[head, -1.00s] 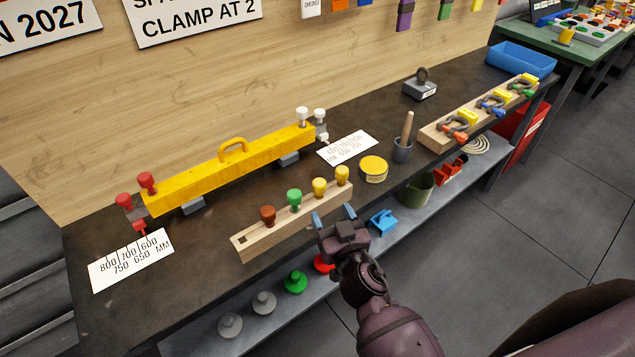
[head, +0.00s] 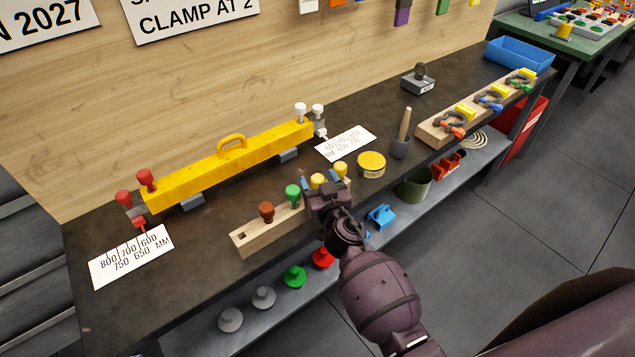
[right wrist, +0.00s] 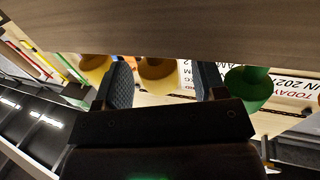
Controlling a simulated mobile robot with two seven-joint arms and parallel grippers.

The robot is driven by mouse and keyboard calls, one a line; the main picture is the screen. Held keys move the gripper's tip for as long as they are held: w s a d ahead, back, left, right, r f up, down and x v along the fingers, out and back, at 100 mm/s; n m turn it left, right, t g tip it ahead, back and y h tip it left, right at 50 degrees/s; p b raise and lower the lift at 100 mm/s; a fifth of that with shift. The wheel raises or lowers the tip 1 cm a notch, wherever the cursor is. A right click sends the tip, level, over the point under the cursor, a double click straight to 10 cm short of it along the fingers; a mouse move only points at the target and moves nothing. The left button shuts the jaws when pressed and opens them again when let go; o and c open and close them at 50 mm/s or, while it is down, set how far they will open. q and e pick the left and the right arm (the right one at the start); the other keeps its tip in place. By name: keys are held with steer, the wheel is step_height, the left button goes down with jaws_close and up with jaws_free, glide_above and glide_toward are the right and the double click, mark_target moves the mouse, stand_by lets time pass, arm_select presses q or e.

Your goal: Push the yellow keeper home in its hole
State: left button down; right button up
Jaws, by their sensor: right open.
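A pale wooden block (head: 268,234) lies near the bench's front edge. A row of knobbed keepers stands in it: brown (head: 266,211), green (head: 293,194), and two yellow ones, left (head: 318,180) and right (head: 341,169). The block's left end shows an empty dark hole. My right gripper (head: 320,184) is open at the block's front, its fingers on either side of the left yellow keeper. In the right wrist view that yellow keeper (right wrist: 158,76) shows between the fingers, with the other yellow (right wrist: 95,68) and green (right wrist: 248,88) outside them. Contact and keeper depth cannot be told. My left gripper is out of view.
A yellow beam with a handle (head: 225,163) lies behind the block. The lower shelf holds grey, green and red knobs and a blue part (head: 381,216).

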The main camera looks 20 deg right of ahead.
steer(key=shift+c, duration=0.3)
steer(key=c, duration=0.9)
steer(key=shift+c, duration=0.2)
